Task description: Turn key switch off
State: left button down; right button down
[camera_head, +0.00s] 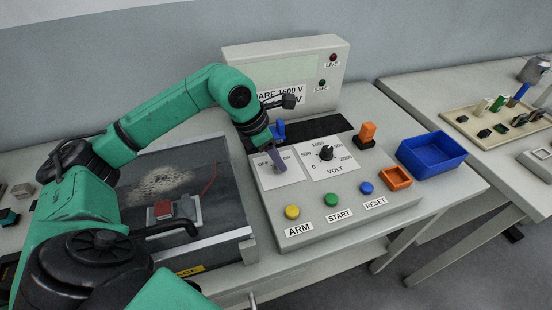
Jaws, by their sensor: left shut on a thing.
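The key switch sits on a white plate (284,172) marked OFF and ON, at the upper left of the grey control panel (325,217). My left gripper (277,162) reaches in from the left over this plate and points down at it. It is shut on the key switch, which its fingers largely hide. The exact angle of the key cannot be made out. A blue piece (279,129) shows just behind the gripper. My right gripper is not in view.
The panel also bears a VOLT dial (326,153), yellow (292,212), green (330,200) and blue (366,188) buttons. A display box (300,75) stands behind. A blue bin (431,154) and orange tray (396,178) lie right. A dark test bed (165,185) lies left, under my arm.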

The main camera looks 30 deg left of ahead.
pick_arm(q)
jog(key=n+t+y+b, duration=0.1)
jog(key=n, duration=0.3)
jog(key=shift+d+r, duration=0.1)
jog(key=shift+r, duration=0.05)
jog(key=n+y, duration=0.2)
jog(key=n, duration=0.2)
jog(key=shift+d+n, duration=0.1)
jog(key=shift+n, duration=0.2)
jog(key=c, duration=0.7)
grip_release()
jog(key=o, duration=0.3)
jog(key=shift+o, duration=0.2)
